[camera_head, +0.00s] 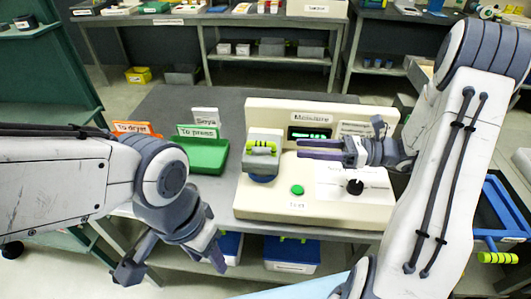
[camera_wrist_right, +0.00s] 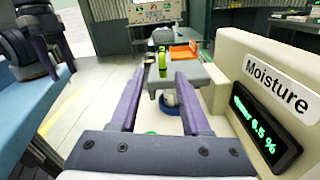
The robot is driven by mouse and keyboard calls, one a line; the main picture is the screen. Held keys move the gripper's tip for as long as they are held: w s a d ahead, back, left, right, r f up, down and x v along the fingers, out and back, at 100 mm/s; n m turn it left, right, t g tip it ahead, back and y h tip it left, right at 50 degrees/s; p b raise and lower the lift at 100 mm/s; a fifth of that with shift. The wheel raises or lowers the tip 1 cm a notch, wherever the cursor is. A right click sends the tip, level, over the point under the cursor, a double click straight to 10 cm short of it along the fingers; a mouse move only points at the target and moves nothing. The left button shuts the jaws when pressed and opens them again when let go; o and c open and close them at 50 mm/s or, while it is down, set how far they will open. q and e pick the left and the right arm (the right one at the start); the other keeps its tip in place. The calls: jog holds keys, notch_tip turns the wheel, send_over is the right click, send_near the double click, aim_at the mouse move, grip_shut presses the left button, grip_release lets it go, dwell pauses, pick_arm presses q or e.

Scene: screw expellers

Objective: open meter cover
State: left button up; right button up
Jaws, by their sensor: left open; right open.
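The cream moisture meter (camera_head: 315,205) stands on the table, its display (camera_head: 310,133) lit green. At its left is a grey cover (camera_head: 264,136) with a yellow-green handle (camera_head: 262,147), lying flat above a blue round part (camera_head: 263,178). In the right wrist view the cover (camera_wrist_right: 190,77) and handle (camera_wrist_right: 162,60) show just beyond my fingertips. My right gripper (camera_head: 302,149) is open and empty, pointing left at the cover from its right, apparently apart from it. My left gripper (camera_head: 170,262) is open and empty, low in front of the table's edge.
A green tray (camera_head: 208,157) labelled "To press" and an orange sign (camera_head: 135,128) "To dryer" stand left of the meter. A black knob (camera_head: 355,187) and green button (camera_head: 297,190) sit on the meter's base. Blue bins (camera_head: 292,254) are below the table.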

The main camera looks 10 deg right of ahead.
aim_at(266, 143)
jog(key=x, duration=1)
jog(key=shift+w+p, duration=0.2)
jog(key=shift+p, duration=0.2)
jog(key=c, duration=0.7)
grip_shut()
jog(key=shift+s, duration=0.1)
